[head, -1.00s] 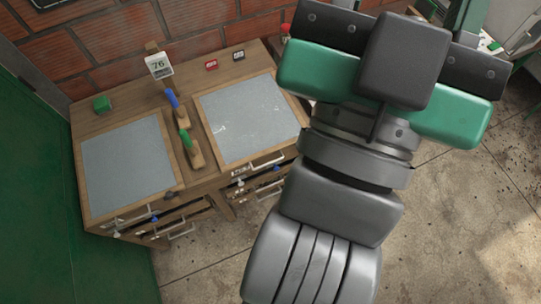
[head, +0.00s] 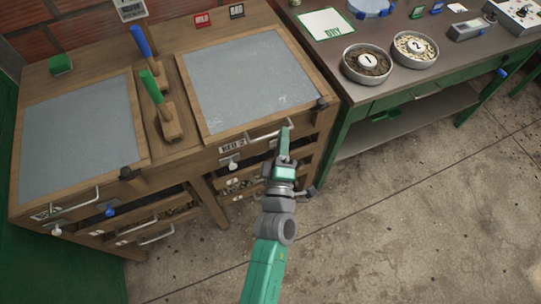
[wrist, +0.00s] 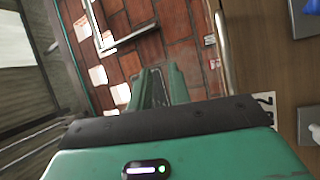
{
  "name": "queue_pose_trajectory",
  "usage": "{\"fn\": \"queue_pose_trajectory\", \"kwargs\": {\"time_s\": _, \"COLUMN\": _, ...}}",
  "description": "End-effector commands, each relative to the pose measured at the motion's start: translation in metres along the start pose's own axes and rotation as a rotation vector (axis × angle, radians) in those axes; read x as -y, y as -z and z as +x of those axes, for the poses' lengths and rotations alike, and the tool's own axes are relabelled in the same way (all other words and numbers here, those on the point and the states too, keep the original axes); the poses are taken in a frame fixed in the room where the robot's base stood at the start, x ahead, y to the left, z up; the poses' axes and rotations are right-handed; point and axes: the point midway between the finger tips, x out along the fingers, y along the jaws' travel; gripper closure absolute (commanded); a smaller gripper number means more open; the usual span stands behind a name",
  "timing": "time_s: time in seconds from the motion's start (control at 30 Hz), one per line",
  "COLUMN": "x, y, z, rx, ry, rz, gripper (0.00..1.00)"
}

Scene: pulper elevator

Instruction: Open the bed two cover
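The bed two cover (head: 250,82) is a wood-framed grey panel on top of the right half of the wooden cabinet. It lies flat and closed. Its metal bar handle (head: 271,133) is on the front edge, beside a "BED 2" label (head: 232,145). My gripper (head: 285,140) is at the handle's right end in the head view. In the wrist view, my gripper's green fingers (wrist: 160,88) point toward the brick wall, and the handle (wrist: 222,50) passes to their right, not between them. The fingers are close together, and any gap is unclear. Nothing shows held.
The left cover (head: 78,125) is also flat. Drawers with handles (head: 157,235) are below. A bench with two numbered bowls (head: 367,62) stands right. The floor in front is clear.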

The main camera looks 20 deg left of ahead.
Motion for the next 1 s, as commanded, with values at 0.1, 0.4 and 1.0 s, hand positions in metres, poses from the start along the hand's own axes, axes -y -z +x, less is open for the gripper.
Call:
{"fn": "queue_pose_trajectory", "kwargs": {"time_s": 0.1, "x": 0.074, "y": 0.005, "z": -0.029, "rx": -0.058, "ry": 0.056, "rz": -0.078, "gripper": 0.81}}
{"fn": "queue_pose_trajectory", "kwargs": {"time_s": 0.4, "x": 0.088, "y": 0.01, "z": -0.03, "rx": -0.084, "ry": 0.071, "rz": -0.109, "gripper": 0.81}}
{"fn": "queue_pose_trajectory", "kwargs": {"time_s": 1.0, "x": 0.092, "y": 0.015, "z": 0.041, "rx": -0.081, "ry": 0.071, "rz": -0.106, "gripper": 0.81}}
